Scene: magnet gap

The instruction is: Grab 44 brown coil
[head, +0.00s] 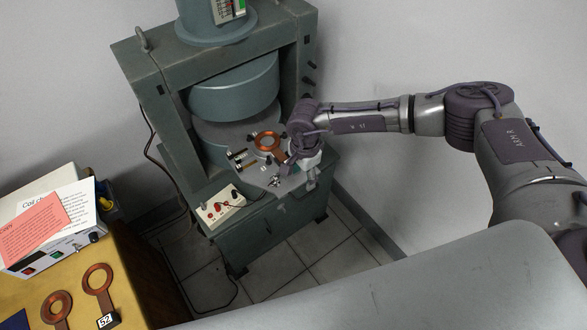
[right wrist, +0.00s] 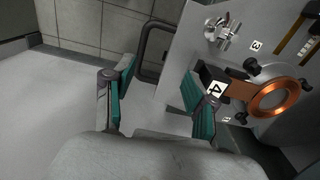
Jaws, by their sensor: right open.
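A brown coil (head: 278,153) with a copper ring and flat handle lies on the grey plate of the green magnet machine. In the right wrist view the coil (right wrist: 240,89) has a black end block with a white tag; a "4" shows, and the rest of the tag is not clear. My right gripper (head: 309,176) is at the plate's front right edge, beside the coil's handle end. In the right wrist view its two teal-padded fingers (right wrist: 158,103) are apart with nothing between them. One finger is close to the tag block; I cannot tell whether they touch. My left gripper is not in view.
The magnet machine's upper pole (head: 235,92) overhangs the back of the plate. Black knobs, a metal clamp (right wrist: 223,32) and a white terminal box (head: 221,207) surround the coil. A wooden bench at left holds a coil tagged 52 (head: 104,304), another coil (head: 57,320) and a white instrument (head: 70,245).

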